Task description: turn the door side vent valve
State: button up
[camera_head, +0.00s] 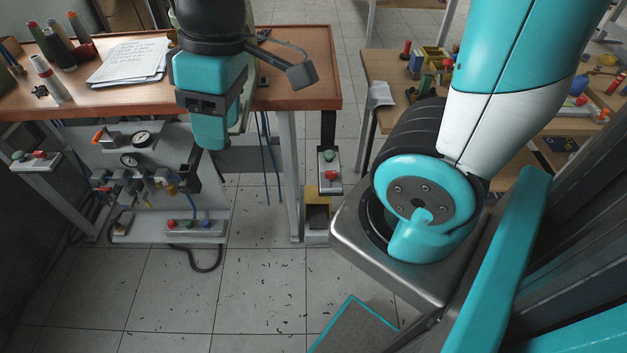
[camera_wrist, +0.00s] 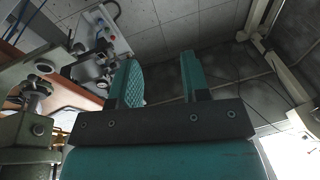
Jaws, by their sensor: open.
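My gripper (camera_wrist: 161,78) is open and empty in the wrist view, its two teal fingers apart with only floor and background between them. In the head view the wrist hangs over the front edge of the workbench, and the fingertips cannot be made out. I cannot tell which of these is the door side vent valve. My gripper is apart from the panel fittings, to their right and above in the head view.
A button strip (camera_head: 195,226) and hose lie at the panel foot. Tiled floor in front is clear but for scattered chips. Another cluttered table stands right.

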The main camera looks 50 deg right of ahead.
jog(key=w+d+f+g+h+b, duration=0.1)
jog(key=w+d+f+b, duration=0.1)
jog(key=w+d+f, duration=0.3)
jog(key=w+d+f+h+b, duration=0.2)
jog(key=d+f, duration=0.4)
jog(key=f, duration=0.1)
jog(key=n+g+h+b, duration=0.1)
jog(key=g+h+b, duration=0.15)
jog(key=b, duration=0.25)
send_near(331, 172)
jog(key=shift+g, duration=0.25)
jog(key=x, duration=0.8)
jog(key=shift+w+f, duration=0.15)
jog(key=shift+d+f, duration=0.15)
jog(key=shift+f, duration=0.4)
grip_shut()
